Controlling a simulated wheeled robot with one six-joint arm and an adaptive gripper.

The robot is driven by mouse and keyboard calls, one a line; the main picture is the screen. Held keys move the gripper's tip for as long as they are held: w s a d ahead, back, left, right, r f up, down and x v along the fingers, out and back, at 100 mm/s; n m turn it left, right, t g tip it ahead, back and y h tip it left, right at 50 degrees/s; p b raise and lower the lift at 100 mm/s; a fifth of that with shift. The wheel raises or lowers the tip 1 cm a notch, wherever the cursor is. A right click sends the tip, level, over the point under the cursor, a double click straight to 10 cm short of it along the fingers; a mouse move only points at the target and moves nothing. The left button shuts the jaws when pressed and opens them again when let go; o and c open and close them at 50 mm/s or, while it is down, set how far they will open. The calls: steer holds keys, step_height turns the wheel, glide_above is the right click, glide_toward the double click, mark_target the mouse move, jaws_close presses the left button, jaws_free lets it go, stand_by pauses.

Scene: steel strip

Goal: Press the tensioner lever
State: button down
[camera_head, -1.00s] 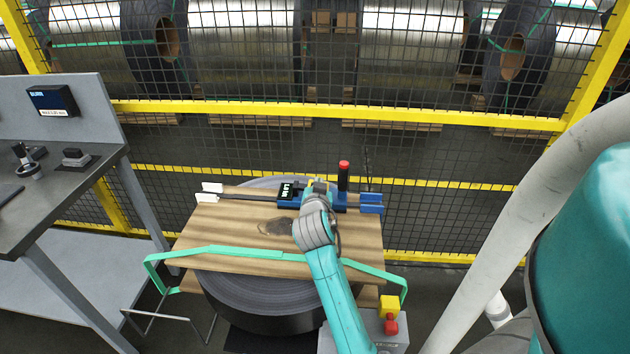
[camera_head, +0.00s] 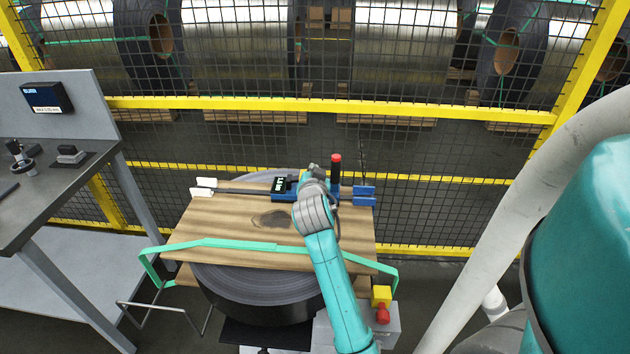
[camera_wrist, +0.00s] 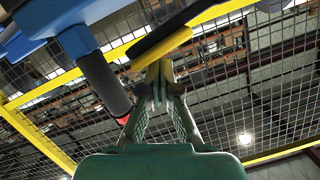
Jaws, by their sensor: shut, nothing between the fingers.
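The blue strapping tool (camera_head: 290,190) with a small dark display lies on the wooden board at its far edge. An upright black handle with a red tip (camera_head: 336,172) stands on its right part; it also shows in the wrist view as a black rod (camera_wrist: 103,82). A yellow-and-black lever-like piece (camera_wrist: 160,42) crosses above my fingertips in the wrist view. My gripper (camera_wrist: 158,78) is shut and empty, its tips close to the yellow part; I cannot tell whether they touch. In the head view my gripper (camera_head: 315,174) is just left of the black handle and hides part of the tool.
The wooden board (camera_head: 215,225) rests on a dark coil (camera_head: 250,295), with green strap (camera_head: 240,245) across its front. A grey bench (camera_head: 60,195) stands left. A yellow-framed mesh fence (camera_head: 420,180) closes the back. A red-and-yellow button box (camera_head: 382,305) sits at front right.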

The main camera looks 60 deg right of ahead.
steer(key=r+v, duration=0.1)
steer(key=v, duration=0.9)
steer(key=shift+w+r, duration=0.1)
steer(key=shift+w, duration=0.05)
stand_by(0.3)
steer(key=w+n, duration=0.1)
steer(key=w+a+r+n+g, duration=0.1)
steer(key=n, duration=0.1)
steer(key=w+r+n+g, duration=0.1)
steer(key=shift+w+a+r+n+h, duration=0.25)
steer(key=shift+a+n+h, duration=0.05)
steer(key=shift+a+n, duration=0.1)
